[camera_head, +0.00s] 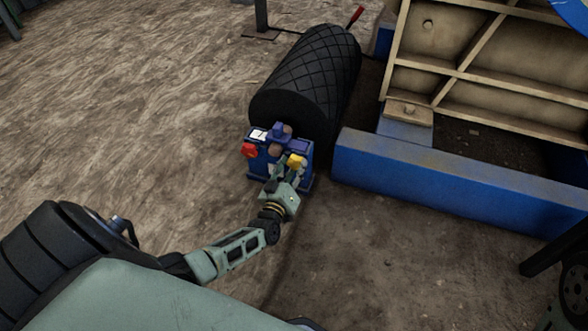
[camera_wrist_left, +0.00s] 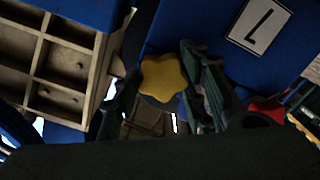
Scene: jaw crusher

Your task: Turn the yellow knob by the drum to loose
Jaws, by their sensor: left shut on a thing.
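The yellow knob (camera_head: 297,160) is on the blue housing (camera_head: 306,182) at the near end of the black ribbed drum (camera_head: 308,78). My left gripper (camera_head: 287,168) reaches it from the near side. In the left wrist view the star-shaped yellow knob (camera_wrist_left: 163,77) sits between the two fingers of my left gripper (camera_wrist_left: 160,90), which is shut on it. A white plate with a black "L" (camera_wrist_left: 258,26) is on the blue face beside it. How far the knob is turned cannot be told. My right gripper is not in view.
A red knob (camera_head: 249,151) is on the housing's left side; it also shows in the left wrist view (camera_wrist_left: 266,108). A blue beam (camera_head: 450,185) and a beige ribbed frame (camera_head: 480,55) stand close on the right. The dirt ground on the left is open.

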